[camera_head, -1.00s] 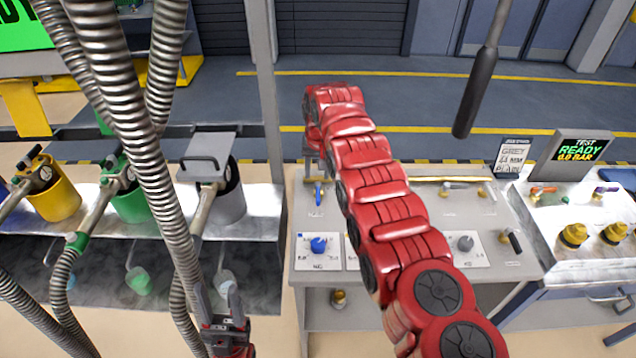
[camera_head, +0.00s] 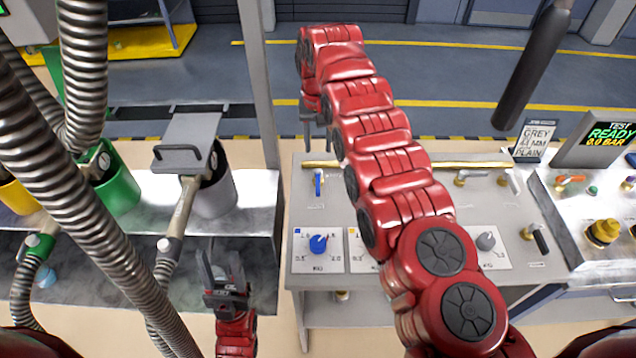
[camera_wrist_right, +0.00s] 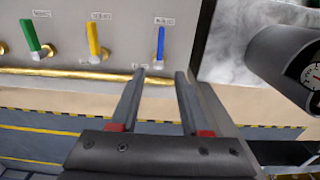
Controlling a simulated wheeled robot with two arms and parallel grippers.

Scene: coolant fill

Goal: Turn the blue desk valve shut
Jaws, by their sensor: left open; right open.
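The blue desk valve (camera_head: 318,183) is a small blue lever on the left part of the grey desk's top, near its back. In the right wrist view the blue lever (camera_wrist_right: 161,43) stands upright in the picture, beyond my fingertips. My right gripper (camera_head: 315,143) is at the far end of the red arm, just behind the lever in the head view. Its two fingers (camera_wrist_right: 160,76) are apart with nothing between them, and a gap separates them from the lever. My left gripper (camera_head: 221,258) is open and empty, left of the desk in front of the metal shelf.
A gold pipe (camera_head: 440,165) runs along the desk's back edge. Yellow (camera_wrist_right: 93,40) and green (camera_wrist_right: 31,38) levers stand beside the blue one. A blue knob (camera_head: 318,243) sits nearer the front. Hoses and a grey bucket (camera_head: 215,193) crowd the left.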

